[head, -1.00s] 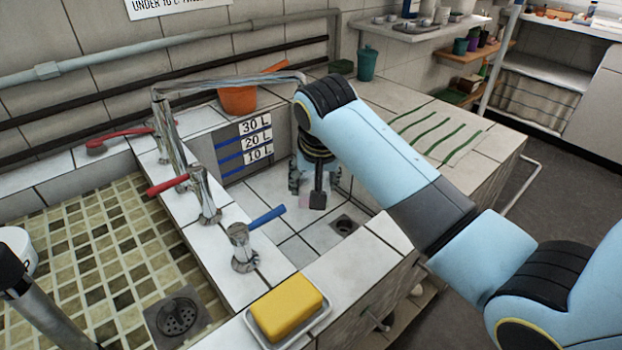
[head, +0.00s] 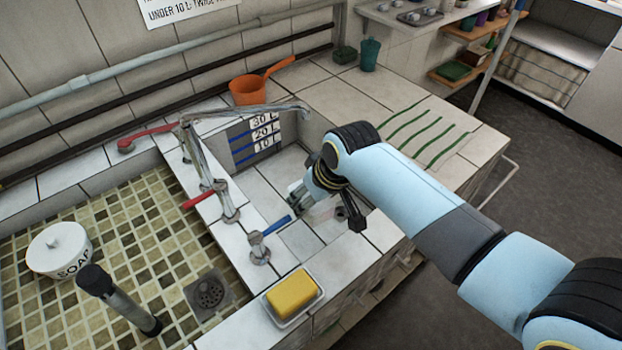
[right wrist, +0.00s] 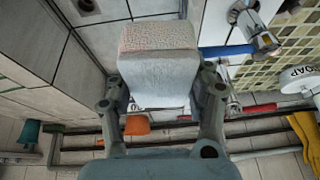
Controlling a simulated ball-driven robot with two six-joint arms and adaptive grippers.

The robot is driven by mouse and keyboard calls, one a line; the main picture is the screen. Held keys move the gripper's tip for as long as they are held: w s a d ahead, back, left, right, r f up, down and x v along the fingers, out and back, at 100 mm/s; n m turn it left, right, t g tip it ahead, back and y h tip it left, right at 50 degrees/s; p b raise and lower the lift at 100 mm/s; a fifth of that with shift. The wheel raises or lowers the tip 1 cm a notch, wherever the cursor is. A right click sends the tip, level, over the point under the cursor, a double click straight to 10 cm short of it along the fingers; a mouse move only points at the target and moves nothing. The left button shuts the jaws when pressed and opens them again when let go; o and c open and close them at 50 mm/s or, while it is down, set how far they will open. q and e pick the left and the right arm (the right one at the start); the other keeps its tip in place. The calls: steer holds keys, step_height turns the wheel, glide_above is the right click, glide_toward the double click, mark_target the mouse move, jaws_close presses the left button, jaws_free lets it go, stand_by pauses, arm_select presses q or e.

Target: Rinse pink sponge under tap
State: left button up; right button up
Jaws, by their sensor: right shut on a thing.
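My right gripper (head: 300,193) is low in the right-hand tiled basin, tilted toward the taps. In the right wrist view it is shut on a block-shaped sponge (right wrist: 158,72), pale grey-white with a faint pink tint on its far face. The sponge is largely hidden in the head view. The long metal spout (head: 245,113) reaches over this basin, above and behind the gripper. A blue-handled tap (head: 262,250) stands on the ledge just left of the gripper. I see no running water. My left gripper is not in view.
A yellow sponge (head: 292,293) lies in a dish on the front ledge. Red tap handles (head: 204,196) stand along the divider. The left mosaic basin (head: 120,235) holds a soap pot (head: 58,248) and an upright tube (head: 128,305). An orange pot (head: 247,91) stands behind.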

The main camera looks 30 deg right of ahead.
steer(key=shift+r, duration=0.15)
steer(key=shift+w+d+f+b, duration=0.3)
steer(key=shift+w+b, duration=0.2)
steer(key=w+d+f+b, duration=0.2)
steer(key=w+d+b, duration=0.5)
steer(key=w+b, duration=0.3)
steer(key=shift+d+f, duration=0.15)
steer(key=shift+w, duration=0.1)
steer(key=s+a+p, duration=0.4)
steer(key=s+p, duration=0.2)
steer(key=p, duration=0.1)
steer(key=shift+s+a, duration=0.25)
steer(key=shift+a, duration=0.1)
stand_by(0.4)
